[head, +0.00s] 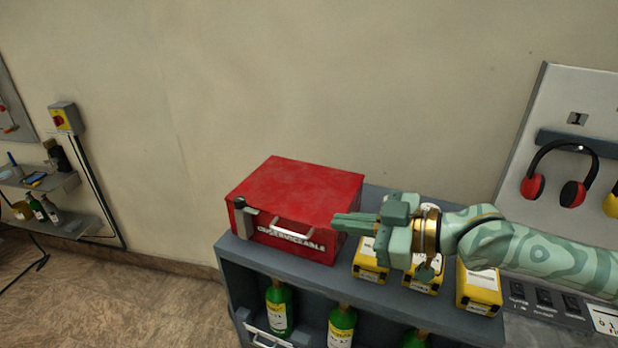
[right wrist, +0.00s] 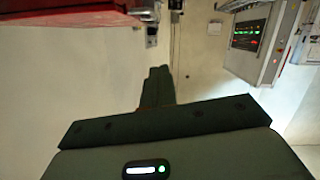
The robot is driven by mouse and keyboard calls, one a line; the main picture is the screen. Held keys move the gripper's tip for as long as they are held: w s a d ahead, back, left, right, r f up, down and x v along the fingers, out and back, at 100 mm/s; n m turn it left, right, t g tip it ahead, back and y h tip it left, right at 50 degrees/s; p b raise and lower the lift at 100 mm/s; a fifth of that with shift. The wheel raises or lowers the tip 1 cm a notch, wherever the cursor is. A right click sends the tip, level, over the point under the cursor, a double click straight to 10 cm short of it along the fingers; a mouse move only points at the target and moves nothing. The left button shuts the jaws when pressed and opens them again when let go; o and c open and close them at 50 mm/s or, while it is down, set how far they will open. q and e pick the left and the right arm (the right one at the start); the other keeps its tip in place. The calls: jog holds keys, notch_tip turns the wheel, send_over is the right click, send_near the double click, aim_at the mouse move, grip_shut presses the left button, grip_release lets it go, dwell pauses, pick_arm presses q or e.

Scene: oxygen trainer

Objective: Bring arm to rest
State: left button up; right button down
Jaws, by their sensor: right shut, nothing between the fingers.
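My right arm comes in from the right in the head view. Its right gripper (head: 352,223) is shut and empty, with the fingertips pointing left in front of the right side of a red box (head: 300,190). I cannot tell whether the fingertips touch the box. In the right wrist view the shut fingers (right wrist: 158,84) point away toward a pale wall, and the red box (right wrist: 70,14) shows at the top left. The box lid is down, and its front reads "UNSERVICEABLE". My left gripper is not in view.
The box stands on a grey shelf unit (head: 390,300). Yellow cases (head: 478,290) stand beside it, partly under my arm. Green bottles (head: 279,308) stand on the shelf below. Red ear defenders (head: 572,194) hang on a panel at the right. The floor at the left is clear.

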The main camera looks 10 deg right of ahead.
jog(key=s+a+f+t+h, duration=0.1)
jog(key=s+f+h, duration=0.15)
jog(key=f, duration=0.35)
jog(key=s+a+f+t+h, duration=0.1)
jog(key=a+f+h, duration=0.15)
jog(key=f, duration=0.35)
jog(key=s+d+f+m+g+h, duration=0.3)
jog(key=s+d+f+h, duration=0.25)
jog(key=s+d, duration=0.2)
jog(key=s+d+f+m+g+h, duration=0.2)
jog(key=s+d+f+h, duration=0.3)
jog(key=d, duration=0.4)
jog(key=s+a+f+g+y+b, duration=0.1)
jog(key=s+a+f+b, duration=0.15)
jog(key=f, duration=0.95)
jog(key=s+a+f+g+y+b, duration=0.1)
jog(key=f+b, duration=0.2)
jog(key=f, duration=0.9)
jog(key=s+a+f+g+b, duration=0.1)
jog(key=s+a+f+b, duration=0.15)
jog(key=f, duration=0.95)
jog(key=s+d+f+m+g+y+b, duration=0.1)
jog(key=s+f+b, duration=0.6)
jog(key=s+f, duration=1.1)
notch_tip(320, 180, down, 3)
jog(key=m+g, duration=0.1)
jog(key=m, duration=0.1)
jog(key=shift+s+m+g+y, duration=0.35)
jog(key=shift+m+g, duration=0.05)
